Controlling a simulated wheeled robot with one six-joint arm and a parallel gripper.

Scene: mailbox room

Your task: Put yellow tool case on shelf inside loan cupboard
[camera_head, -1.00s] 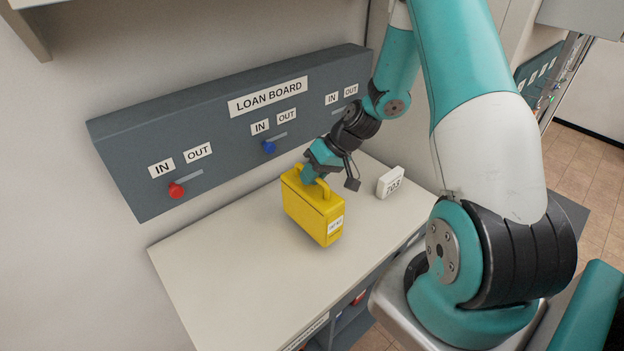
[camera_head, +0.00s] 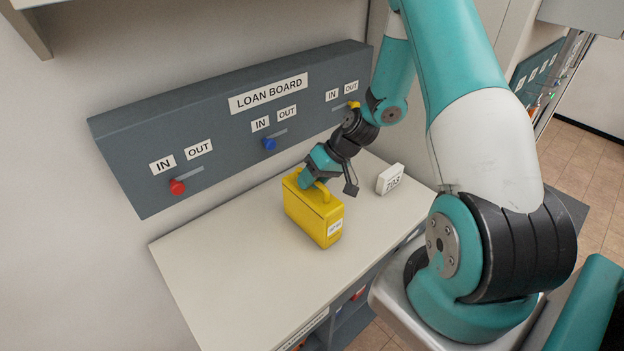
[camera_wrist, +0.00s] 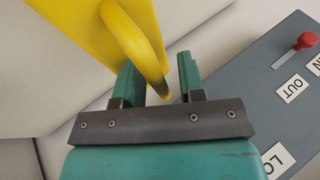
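The yellow tool case (camera_head: 312,215) stands upright on the pale counter, near its middle, with its handle up and a white label on one end. My gripper (camera_head: 312,183) is at the top of the case, by the handle. In the wrist view, my gripper's two fingers (camera_wrist: 160,82) are apart on either side of the case's yellow handle (camera_wrist: 146,50). A gap shows between the handle and the right finger. An open compartment (camera_head: 352,316) shows below the counter's front edge; I cannot tell whether it is the loan cupboard.
A grey loan board (camera_head: 230,130) with red, blue and yellow sliders runs along the wall behind the counter (camera_head: 225,275). A white number block (camera_head: 389,179) stands right of the case. The counter's left part is clear.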

